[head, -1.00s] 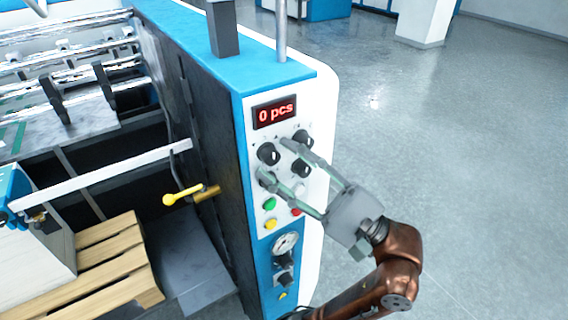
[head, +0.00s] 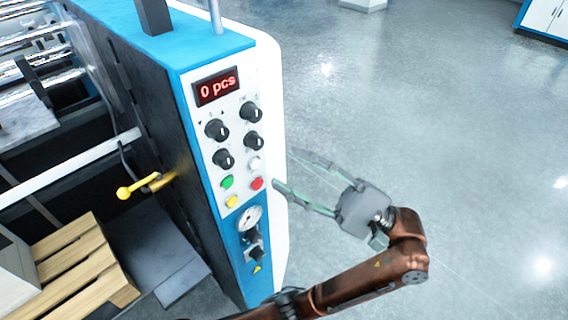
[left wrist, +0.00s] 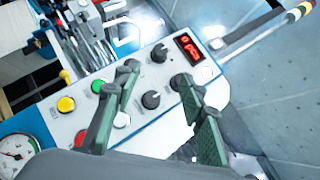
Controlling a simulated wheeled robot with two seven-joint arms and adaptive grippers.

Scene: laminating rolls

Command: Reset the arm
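My left arm (head: 365,283) reaches in from the bottom of the head view. Its gripper (head: 283,169) is open and empty, with its two fingers apart, at the right edge of the machine's control panel. In the left wrist view the open fingers (left wrist: 158,75) show in front of the panel, with knobs seen between them. I cannot tell whether a finger touches the panel. My right gripper is not in view.
A round gauge (head: 250,217) sits low on the blue machine side. A yellow-handled lever (head: 139,187) sticks out left of the panel. A wooden pallet (head: 75,268) lies at lower left. The grey floor (head: 430,130) on the right is clear.

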